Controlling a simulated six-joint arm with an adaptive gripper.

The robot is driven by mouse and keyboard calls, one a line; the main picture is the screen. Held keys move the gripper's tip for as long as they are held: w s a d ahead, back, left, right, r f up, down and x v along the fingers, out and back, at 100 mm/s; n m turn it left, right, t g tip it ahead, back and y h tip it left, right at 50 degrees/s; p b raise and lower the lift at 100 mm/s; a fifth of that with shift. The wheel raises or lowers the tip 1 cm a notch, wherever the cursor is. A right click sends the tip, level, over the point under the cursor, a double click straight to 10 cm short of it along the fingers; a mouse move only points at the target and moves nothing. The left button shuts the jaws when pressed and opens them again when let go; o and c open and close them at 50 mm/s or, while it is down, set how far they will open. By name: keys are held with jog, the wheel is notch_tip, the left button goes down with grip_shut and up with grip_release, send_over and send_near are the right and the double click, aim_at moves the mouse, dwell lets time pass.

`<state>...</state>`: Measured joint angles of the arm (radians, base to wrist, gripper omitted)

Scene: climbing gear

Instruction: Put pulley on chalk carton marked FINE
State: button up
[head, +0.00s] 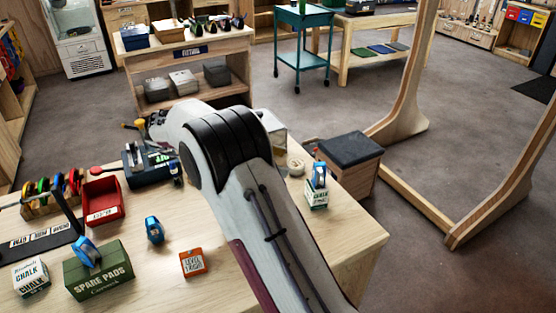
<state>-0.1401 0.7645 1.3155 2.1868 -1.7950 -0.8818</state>
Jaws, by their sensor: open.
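A white and green chalk carton (316,198) stands near the table's right edge, just right of my arm; the word under CHALK is too small to read surely. A blue and grey piece that looks like a pulley (319,175) stands upright on its top. Another white chalk carton (30,277) stands at the front left. A blue pulley-like piece (87,252) rests on the green SPARE PADS box (98,272), and another blue piece (154,230) stands on the table.
A roll of tape (296,167) lies behind the right carton. A dark-topped wooden box (349,160) stands beyond the table's right edge.

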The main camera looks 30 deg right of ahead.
dwell(0.4)
jog(key=w+d+r+n+t, duration=0.2)
jog(key=w+r+t, duration=0.4)
jog(key=r+t, duration=0.15)
jog(key=w+d+r+n+t, duration=0.1)
jog(key=w+r+n+t, duration=0.1)
jog(key=w+r+t, duration=0.55)
jog(key=s+a+r+n+t+y, duration=0.4)
jog(key=a+r+n+t+y, duration=0.2)
jog(key=a+r+n+y, duration=0.45)
jog(key=s+a+f+n+g+y, duration=0.2)
jog(key=s+a+f+n, duration=0.15)
jog(key=s+a, duration=0.35)
jog(key=s+a+f+n+g+y, duration=0.2)
jog(key=s+a+f, duration=0.25)
jog(key=s, duration=0.45)
jog(key=s+d+f+n+g+h, duration=0.1)
jog(key=s+d+f+g, duration=0.1)
jog(key=s+f, duration=0.5)
jog(key=s+d+f+n+g+h, duration=0.1)
jog(key=s+f+g, duration=0.3)
jog(key=s, duration=1.1)
notch_tip(320, 180, down, 3)
jog(key=shift+s+d+f, duration=0.15)
jog(key=shift+s+d, duration=0.1)
jog(key=shift+d, duration=0.65)
